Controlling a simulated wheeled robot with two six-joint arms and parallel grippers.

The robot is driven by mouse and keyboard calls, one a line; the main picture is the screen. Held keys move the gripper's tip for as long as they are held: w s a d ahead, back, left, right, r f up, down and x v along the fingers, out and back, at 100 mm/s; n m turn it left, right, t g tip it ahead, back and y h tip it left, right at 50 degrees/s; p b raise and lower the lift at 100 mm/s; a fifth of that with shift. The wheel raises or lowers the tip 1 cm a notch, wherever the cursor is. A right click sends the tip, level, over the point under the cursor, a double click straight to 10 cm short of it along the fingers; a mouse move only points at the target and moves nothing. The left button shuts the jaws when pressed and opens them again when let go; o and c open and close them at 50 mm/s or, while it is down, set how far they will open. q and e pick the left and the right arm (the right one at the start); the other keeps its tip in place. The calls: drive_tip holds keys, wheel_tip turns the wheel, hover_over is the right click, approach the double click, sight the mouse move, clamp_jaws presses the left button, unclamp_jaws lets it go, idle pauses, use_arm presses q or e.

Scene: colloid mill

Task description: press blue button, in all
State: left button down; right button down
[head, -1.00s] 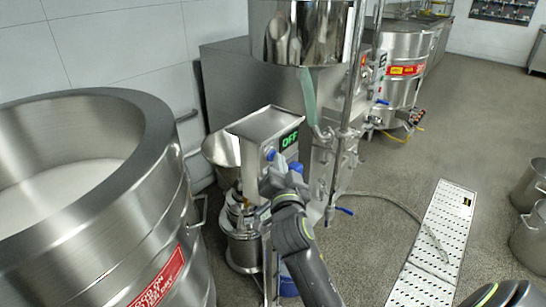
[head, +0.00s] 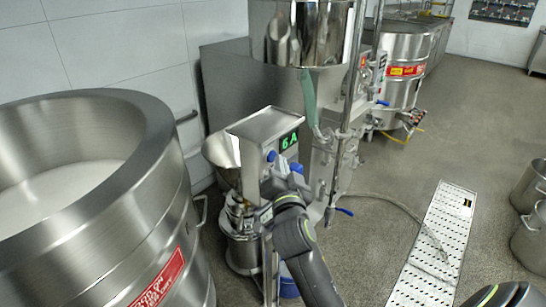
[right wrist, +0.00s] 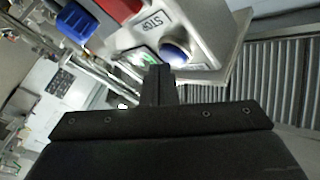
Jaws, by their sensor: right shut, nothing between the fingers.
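The control box (head: 262,132) of the colloid mill has a green lit display (head: 289,140) that reads "6A". The blue button (head: 271,156) is on the box's front, left of the display. In the right wrist view the round blue button (right wrist: 176,53) shows close beside my fingertips, near a STOP label. My right gripper (head: 270,181) is shut and empty, just below the button in the head view. Its closed fingers (right wrist: 158,74) also show in the right wrist view. I cannot tell whether they touch the button. My left gripper is not in view.
A large steel vat (head: 150,190) with white contents stands at left. A steel hopper machine (head: 300,45) stands behind the box. A red part (right wrist: 118,6) and a blue part (right wrist: 76,20) show near the button. A perforated floor strip (head: 432,250) lies at right.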

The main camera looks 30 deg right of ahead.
drive_tip(key=shift+s+d, duration=0.1)
drive_tip(key=shift+s, duration=0.3)
drive_tip(key=shift+s+d+p, duration=0.1)
drive_tip(key=shift+s+d, duration=0.25)
drive_tip(key=shift+s, duration=0.4)
drive_tip(key=shift+s+d+p, duration=0.15)
drive_tip(key=shift+s+d, duration=0.15)
drive_tip(key=shift+s, duration=0.5)
drive_tip(key=shift+s+d+p, duration=0.1)
drive_tip(key=shift+s+d, duration=0.25)
drive_tip(key=shift+s, duration=0.4)
